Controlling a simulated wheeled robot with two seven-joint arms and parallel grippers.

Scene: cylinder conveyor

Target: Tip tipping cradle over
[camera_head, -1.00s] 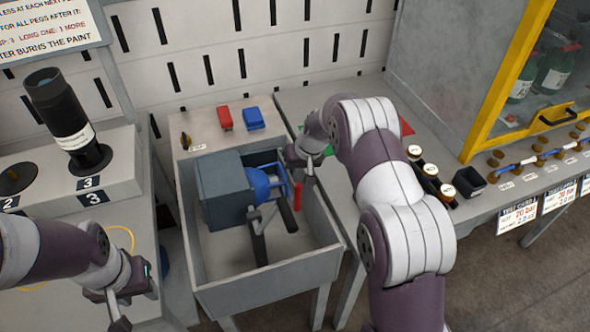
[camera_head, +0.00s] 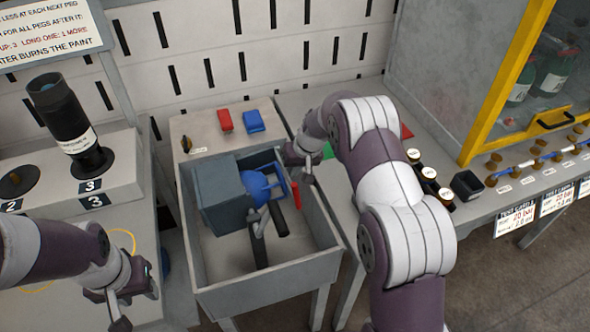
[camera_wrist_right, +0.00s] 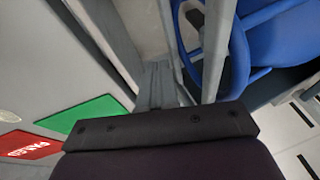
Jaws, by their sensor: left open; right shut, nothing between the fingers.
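The tipping cradle stands in a grey basin (camera_head: 322,248). It has a dark grey box (camera_head: 217,194), a blue rounded part with a blue frame (camera_head: 262,187) and black-ended bars (camera_head: 258,244). The blue part (camera_wrist_right: 285,38) also fills the upper right of the right wrist view. My right gripper (camera_head: 306,177) is shut and empty at the basin's right side, close to the blue frame and a red grip (camera_head: 295,194). Whether it touches the cradle I cannot tell. My left gripper (camera_head: 132,300) is open and empty, left of the basin.
Red (camera_head: 225,120) and blue (camera_head: 254,121) blocks lie behind the basin. A black cylinder (camera_head: 70,120) stands on the left stand. On the right bench are dark jars (camera_head: 429,181), a small black bin (camera_head: 468,185) and a yellow-framed cabinet (camera_head: 480,132).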

